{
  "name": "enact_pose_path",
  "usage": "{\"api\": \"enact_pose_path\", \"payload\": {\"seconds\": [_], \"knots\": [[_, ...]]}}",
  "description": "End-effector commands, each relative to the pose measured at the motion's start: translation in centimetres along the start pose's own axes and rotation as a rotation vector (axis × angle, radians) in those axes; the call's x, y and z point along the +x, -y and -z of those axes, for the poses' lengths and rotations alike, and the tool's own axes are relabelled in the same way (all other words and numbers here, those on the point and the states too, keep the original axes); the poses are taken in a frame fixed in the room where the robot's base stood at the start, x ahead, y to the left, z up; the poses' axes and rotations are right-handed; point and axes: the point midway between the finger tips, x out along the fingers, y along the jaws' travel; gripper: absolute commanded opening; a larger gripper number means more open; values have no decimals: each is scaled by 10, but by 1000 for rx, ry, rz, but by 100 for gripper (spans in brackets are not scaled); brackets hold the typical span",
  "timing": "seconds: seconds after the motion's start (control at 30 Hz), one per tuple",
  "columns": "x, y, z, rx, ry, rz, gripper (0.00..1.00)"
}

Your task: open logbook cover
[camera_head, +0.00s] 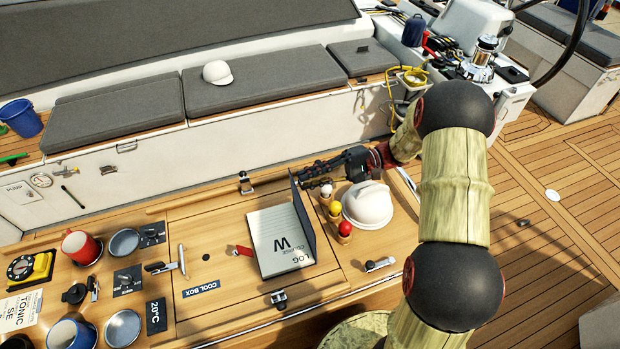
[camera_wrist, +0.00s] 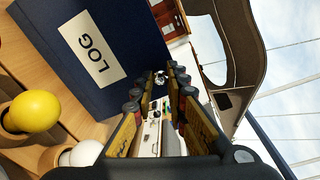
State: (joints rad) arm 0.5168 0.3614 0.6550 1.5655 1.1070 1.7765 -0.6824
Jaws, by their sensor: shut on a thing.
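The logbook (camera_head: 279,243) lies on the wooden table in the head view, its white page facing up. Its dark blue cover (camera_head: 304,217) stands raised at the page's right edge. In the wrist view the cover (camera_wrist: 70,60) shows its outer face with a white LOG label. My gripper (camera_head: 302,179) reaches in from the right to the cover's upper far corner. In the wrist view the gripper's fingers (camera_wrist: 168,80) lie along the cover's edge, shut on it. The exact contact at the fingertips is partly hidden.
Yellow (camera_head: 335,209) and red (camera_head: 345,229) balls on wooden holders and a white helmet (camera_head: 368,204) stand close right of the cover. A small red object (camera_head: 243,250) lies left of the page. Mugs, including a red one (camera_head: 80,246), stand further left.

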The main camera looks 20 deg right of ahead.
Motion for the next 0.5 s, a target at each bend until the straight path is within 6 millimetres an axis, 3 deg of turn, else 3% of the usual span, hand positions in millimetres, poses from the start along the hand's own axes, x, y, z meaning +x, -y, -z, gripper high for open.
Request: {"api": "enact_pose_path", "payload": {"seconds": [0.03, 0.07, 0.1, 0.37, 0.5], "knots": [[0, 0, 0, 0, 1, 0, 0], [0, 0, 0, 0, 1, 0, 16], [0, 0, 0, 0, 0, 0, 18], [0, 0, 0, 0, 0, 0, 33], [0, 0, 0, 0, 0, -1, 33]]}}
